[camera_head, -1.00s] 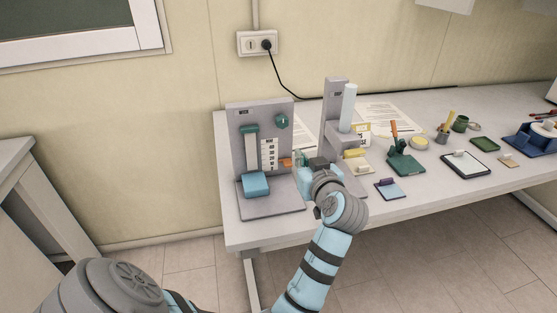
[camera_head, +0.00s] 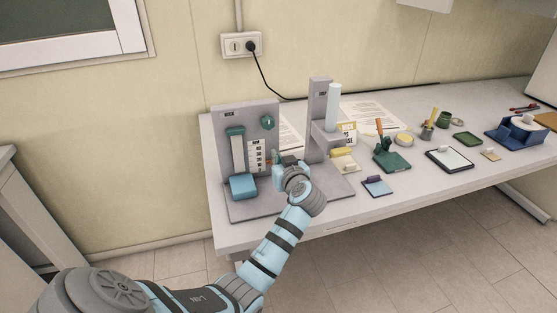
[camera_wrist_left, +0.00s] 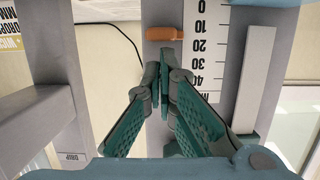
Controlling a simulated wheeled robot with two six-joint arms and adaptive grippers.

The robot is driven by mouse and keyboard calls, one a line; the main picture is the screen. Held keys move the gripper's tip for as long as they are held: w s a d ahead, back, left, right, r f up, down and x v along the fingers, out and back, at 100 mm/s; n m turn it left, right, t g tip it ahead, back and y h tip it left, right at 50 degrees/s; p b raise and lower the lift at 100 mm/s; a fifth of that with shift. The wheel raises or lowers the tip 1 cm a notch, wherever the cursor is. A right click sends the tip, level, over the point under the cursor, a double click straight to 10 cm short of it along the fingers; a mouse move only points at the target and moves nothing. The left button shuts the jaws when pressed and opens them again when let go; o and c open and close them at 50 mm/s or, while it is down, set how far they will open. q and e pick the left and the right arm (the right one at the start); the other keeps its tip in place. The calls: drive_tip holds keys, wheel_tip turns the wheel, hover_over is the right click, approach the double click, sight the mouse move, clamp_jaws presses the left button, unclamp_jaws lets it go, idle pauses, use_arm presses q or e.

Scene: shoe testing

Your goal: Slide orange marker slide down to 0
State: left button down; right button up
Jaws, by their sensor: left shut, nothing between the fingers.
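The orange marker (camera_wrist_left: 165,33) is a small rounded slide on a grey upright, beside a white scale (camera_wrist_left: 207,50) in the left wrist view. My right gripper is not in view.
A blue block (camera_head: 243,187) is on the tester's left side, with a green knob (camera_head: 267,122) at upper right. A second grey stand (camera_head: 318,110) with a pale cylinder (camera_head: 333,106) is close on the right. Several small tools and pads fill the table further right.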

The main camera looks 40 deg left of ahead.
use_arm(q)
wheel_tip(320, 180, down, 4)
drive_tip(key=b, duration=0.4)
drive_tip(key=shift+f, duration=0.15)
drive_tip(key=shift+r+p, duration=0.25)
drive_tip(key=shift+p, duration=0.05)
